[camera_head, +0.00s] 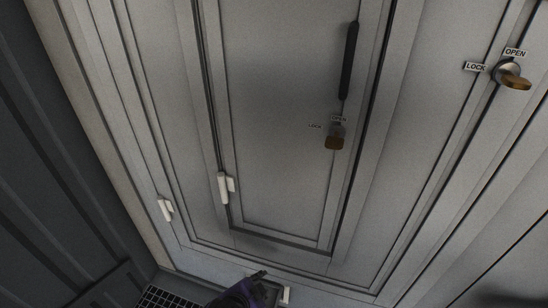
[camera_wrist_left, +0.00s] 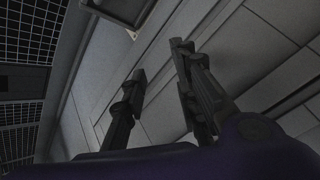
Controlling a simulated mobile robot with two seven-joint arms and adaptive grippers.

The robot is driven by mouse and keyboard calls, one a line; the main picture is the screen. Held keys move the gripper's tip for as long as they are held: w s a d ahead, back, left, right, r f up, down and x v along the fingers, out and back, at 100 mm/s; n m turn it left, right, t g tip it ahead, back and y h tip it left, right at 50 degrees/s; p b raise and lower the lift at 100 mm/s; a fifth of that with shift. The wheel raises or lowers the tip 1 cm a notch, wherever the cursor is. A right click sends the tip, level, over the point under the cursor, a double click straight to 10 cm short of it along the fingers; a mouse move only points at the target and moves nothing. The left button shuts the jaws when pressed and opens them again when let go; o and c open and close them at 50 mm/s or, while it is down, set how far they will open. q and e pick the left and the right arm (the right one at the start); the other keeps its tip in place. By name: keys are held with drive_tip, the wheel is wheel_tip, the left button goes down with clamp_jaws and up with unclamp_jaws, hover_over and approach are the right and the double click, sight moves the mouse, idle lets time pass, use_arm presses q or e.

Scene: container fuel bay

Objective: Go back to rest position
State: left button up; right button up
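My left gripper (camera_head: 262,283) shows only in part at the bottom edge of the head view, as a dark tip with a purple link, low in front of the grey door panels. In the left wrist view my left gripper (camera_wrist_left: 160,60) has its two dark fingers apart, with nothing between them. My right gripper is in neither view.
A grey inner door (camera_head: 280,100) has a black bar handle (camera_head: 349,60) and a brown lock knob (camera_head: 335,138). Another knob (camera_head: 512,75) sits at the right beside OPEN and LOCK labels. Pale hinges (camera_head: 223,188) line the left side. A dark ribbed wall (camera_head: 50,170) stands left.

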use_arm(q)
drive_tip(key=s+a+n+y, duration=0.1)
drive_tip(key=s+a+n, duration=0.35)
drive_tip(key=s, duration=0.85)
drive_tip(key=s+a+n+g+y, duration=0.1)
drive_tip(key=s+a+n, duration=0.35)
drive_tip(key=s, duration=0.75)
drive_tip(key=s+a+n+y, duration=0.15)
drive_tip(key=s+a, duration=0.45)
drive_tip(key=s, duration=0.7)
drive_tip(key=w+r+t+p, duration=0.1)
drive_tip(key=w+r+p, duration=0.2)
drive_tip(key=r+p, duration=0.6)
drive_tip(key=w+r+n+p, duration=0.1)
drive_tip(key=w+r+p, duration=0.2)
drive_tip(key=r+p, duration=0.6)
drive_tip(key=shift+w+t+h, duration=0.15)
drive_tip(key=shift+t+h, duration=0.2)
drive_tip(key=shift+t, duration=0.05)
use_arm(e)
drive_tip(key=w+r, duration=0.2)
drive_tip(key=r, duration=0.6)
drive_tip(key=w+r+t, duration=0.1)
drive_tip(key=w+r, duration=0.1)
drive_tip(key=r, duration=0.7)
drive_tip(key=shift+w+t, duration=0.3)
